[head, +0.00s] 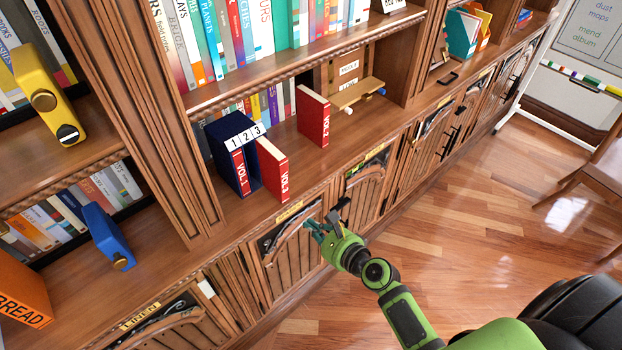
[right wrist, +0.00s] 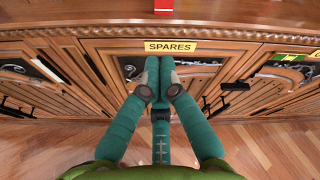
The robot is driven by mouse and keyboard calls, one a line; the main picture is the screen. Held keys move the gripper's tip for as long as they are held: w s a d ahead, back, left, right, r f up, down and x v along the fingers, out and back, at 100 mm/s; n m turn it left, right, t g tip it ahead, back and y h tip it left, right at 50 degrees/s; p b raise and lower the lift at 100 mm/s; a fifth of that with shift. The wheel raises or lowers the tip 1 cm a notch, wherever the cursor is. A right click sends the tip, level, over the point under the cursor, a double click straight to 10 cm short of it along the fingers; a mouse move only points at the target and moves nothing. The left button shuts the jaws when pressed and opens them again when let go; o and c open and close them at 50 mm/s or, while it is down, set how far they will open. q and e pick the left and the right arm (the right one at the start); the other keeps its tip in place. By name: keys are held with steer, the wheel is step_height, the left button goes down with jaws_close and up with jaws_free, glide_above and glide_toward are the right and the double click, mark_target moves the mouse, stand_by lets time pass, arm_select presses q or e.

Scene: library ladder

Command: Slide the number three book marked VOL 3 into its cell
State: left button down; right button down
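The red VOL 3 book (head: 314,117) stands upright on the wooden ledge, apart from and to the right of the dark blue slipcase (head: 223,150). The slipcase carries a white 1 2 3 label strip (head: 245,134). The red VOL 1 book (head: 241,172) is in its left cell. The red VOL 2 book (head: 273,170) juts out at the front; it hides most of cell 3. My right gripper (head: 312,227) is below the ledge's front edge, in front of the cabinet doors. In the right wrist view its fingers (right wrist: 159,64) are together and empty. My left gripper is not in view.
A small wooden stand (head: 358,92) is right of VOL 3. The ledge between VOL 2 and VOL 3 is clear. A SPARES label (right wrist: 170,46) is on the cabinet under the ledge, near my fingers. Black door handles jut out. A yellow bookend (head: 48,95) is at left.

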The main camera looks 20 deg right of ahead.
step_height(320, 180, up, 14)
steer(key=w+r+m+t+y, duration=0.1)
steer(key=w+m+t+y, duration=0.15)
steer(key=m, duration=0.25)
glide_toward(267, 145)
steer(key=shift+w+a+f+t+h, duration=0.2)
steer(key=shift+a+f+t+h, duration=0.15)
steer(key=shift+t, duration=0.1)
steer(key=shift+x, duration=1.6)
steer(key=shift+b+x, duration=0.35)
steer(key=shift+x, duration=2.9)
steer(key=shift+s, duration=0.1)
steer(key=shift+p+v, duration=0.6)
steer(key=shift+v, duration=0.75)
steer(key=v, duration=1.2)
